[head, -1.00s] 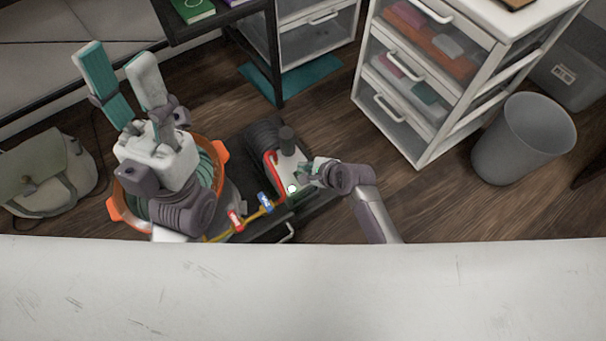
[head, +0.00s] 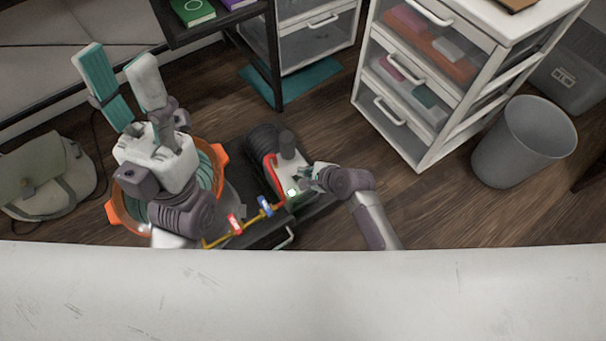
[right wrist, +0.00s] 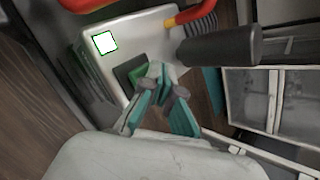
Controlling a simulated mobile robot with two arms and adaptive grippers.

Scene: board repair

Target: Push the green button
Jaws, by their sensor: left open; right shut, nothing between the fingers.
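A red and white machine (head: 296,170) with a dark upright cylinder stands low in the middle of the head view. Its pale face carries a bright white square with a green rim (right wrist: 105,42), also visible in the head view (head: 292,193). Beside it, a green button (right wrist: 138,75) shows in a dark surround, partly hidden by my right fingertips. My right gripper (right wrist: 154,72) is shut and empty, its tips at the button; whether they press it I cannot tell. It reaches the machine from the right in the head view (head: 308,178). My left gripper (head: 118,75) is raised, open and empty.
An orange basin (head: 113,212) stands under my left arm. A yellow line with red and blue clips (head: 235,223) runs to the machine. A white drawer unit (head: 425,150) and grey bin (head: 520,145) stand right. A pale surface (head: 300,295) fills the front.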

